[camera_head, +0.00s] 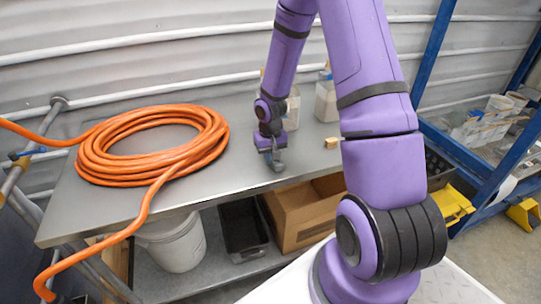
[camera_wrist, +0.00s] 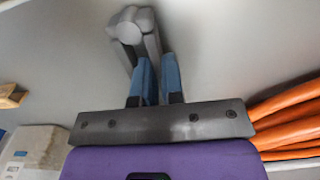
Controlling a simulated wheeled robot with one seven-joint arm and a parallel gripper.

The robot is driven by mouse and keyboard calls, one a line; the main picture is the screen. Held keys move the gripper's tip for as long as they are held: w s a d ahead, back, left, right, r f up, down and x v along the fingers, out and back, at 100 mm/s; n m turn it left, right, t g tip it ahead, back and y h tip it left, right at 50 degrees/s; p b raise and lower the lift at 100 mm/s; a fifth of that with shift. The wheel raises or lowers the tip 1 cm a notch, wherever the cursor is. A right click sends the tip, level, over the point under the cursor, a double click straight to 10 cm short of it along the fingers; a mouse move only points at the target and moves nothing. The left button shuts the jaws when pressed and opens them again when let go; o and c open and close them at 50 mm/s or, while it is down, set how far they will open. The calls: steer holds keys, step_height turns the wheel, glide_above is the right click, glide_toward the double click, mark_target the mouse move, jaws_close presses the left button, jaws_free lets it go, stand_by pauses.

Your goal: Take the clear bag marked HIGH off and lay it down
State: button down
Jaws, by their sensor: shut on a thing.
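My gripper (camera_head: 271,153) points down at the front part of the grey table. In the wrist view its blue fingers (camera_wrist: 157,78) are shut on a grey piece with a pale round knob (camera_wrist: 132,28). That piece is at or just above the table top; I cannot tell if it touches. Two clear, bag-like or box-like things stand at the back of the table: one (camera_head: 293,110) partly behind my arm, the other (camera_head: 326,103) to its right. A pale one with a small label also shows in the wrist view (camera_wrist: 38,150). I cannot read HIGH on any of them.
A coiled orange hose (camera_head: 150,146) covers the left of the table (camera_head: 215,182). A small wooden block (camera_head: 331,143) lies right of my gripper. Below are a white bucket (camera_head: 172,240), a black tray (camera_head: 243,228) and a cardboard box (camera_head: 302,213). Blue shelving (camera_head: 480,160) stands right.

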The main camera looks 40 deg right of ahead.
steer(key=shift+f, duration=0.45)
steer(key=c, duration=1.1)
jaws_free()
steer(key=shift+c, duration=0.2)
step_height(320, 180, up, 11)
